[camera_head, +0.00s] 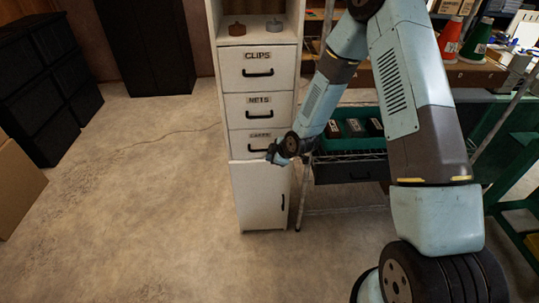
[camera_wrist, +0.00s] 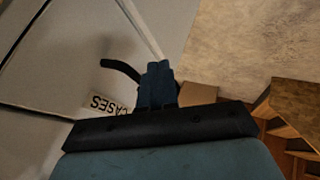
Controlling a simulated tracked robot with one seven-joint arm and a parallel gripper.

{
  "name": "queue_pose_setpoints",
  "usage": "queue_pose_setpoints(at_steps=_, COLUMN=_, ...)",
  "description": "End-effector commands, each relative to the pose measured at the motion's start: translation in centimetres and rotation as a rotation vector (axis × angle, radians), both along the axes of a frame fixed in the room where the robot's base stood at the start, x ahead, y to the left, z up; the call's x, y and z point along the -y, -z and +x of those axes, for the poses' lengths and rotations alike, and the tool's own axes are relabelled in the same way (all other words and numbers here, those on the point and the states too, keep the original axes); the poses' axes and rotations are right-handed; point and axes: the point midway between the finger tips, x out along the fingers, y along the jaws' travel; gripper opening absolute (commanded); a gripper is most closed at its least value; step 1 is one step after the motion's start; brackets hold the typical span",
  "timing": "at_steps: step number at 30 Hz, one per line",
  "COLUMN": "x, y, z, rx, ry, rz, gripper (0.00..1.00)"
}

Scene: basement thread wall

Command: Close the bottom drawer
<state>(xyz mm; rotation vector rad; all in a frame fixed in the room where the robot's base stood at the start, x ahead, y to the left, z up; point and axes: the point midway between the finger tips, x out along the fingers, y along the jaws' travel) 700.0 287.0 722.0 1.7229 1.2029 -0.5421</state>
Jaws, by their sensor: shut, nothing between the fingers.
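The white cabinet (camera_head: 225,110) has three stacked drawers with black handles. The bottom drawer (camera_head: 240,143) is the third one down, and my gripper partly covers its right side. Its front looks about flush with the drawers above; I cannot tell if a small gap remains. In the wrist view its white front (camera_wrist: 75,60) shows a "CASES" label (camera_wrist: 110,106) upside down and a black handle (camera_wrist: 122,70). My gripper (camera_head: 272,153) is shut and empty at the right part of this front, its fingertips (camera_wrist: 159,68) beside the handle. Contact cannot be told.
Above are the "NETS" drawer (camera_head: 260,109) and the "CLIPS" drawer (camera_head: 258,69); a cupboard door (camera_head: 258,195) is below. A wire rack with a green bin (camera_head: 345,143) stands close on the right. The floor (camera_head: 150,200) to the left is clear.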

Motion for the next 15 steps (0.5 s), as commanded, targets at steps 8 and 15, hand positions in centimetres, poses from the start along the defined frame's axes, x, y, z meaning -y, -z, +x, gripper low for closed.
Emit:
queue_pose_setpoints(at_steps=8, x=2.1, y=-2.2, z=-2.4, rx=-0.001, ry=0.002, rz=-0.002, gripper=0.0)
queue_pose_setpoints(at_steps=15, x=3.7, y=-5.0, z=-4.0, rx=-0.002, ry=0.001, rz=-0.003, gripper=0.0)
